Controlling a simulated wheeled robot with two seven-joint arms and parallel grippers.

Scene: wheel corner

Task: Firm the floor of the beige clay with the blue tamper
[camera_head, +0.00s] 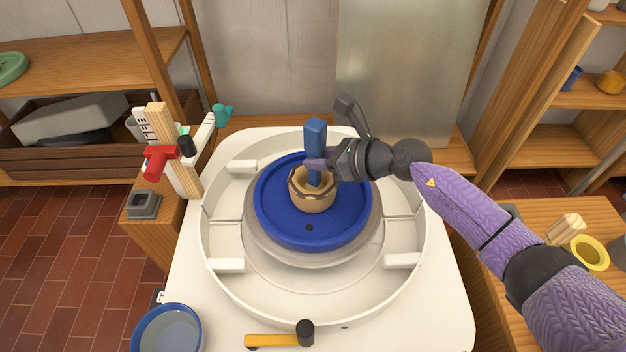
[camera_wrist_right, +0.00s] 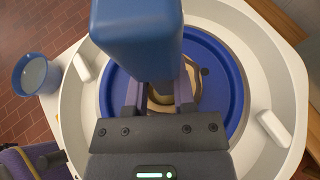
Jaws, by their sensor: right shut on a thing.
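The beige clay (camera_head: 311,199), an open pot shape with a brown band near its rim, sits on the blue wheel disc (camera_head: 275,222). My right gripper (camera_head: 318,165) is shut on the blue tamper (camera_head: 316,136), which stands upright with its lower end inside the clay's opening. In the right wrist view the tamper (camera_wrist_right: 137,38) fills the upper middle, and part of the clay (camera_wrist_right: 185,88) shows behind the fingers. Whether the tamper touches the clay's floor is hidden. My left gripper is not in view.
A white splash pan (camera_head: 228,265) surrounds the disc. A post with a red clamp (camera_head: 158,162) stands at left.

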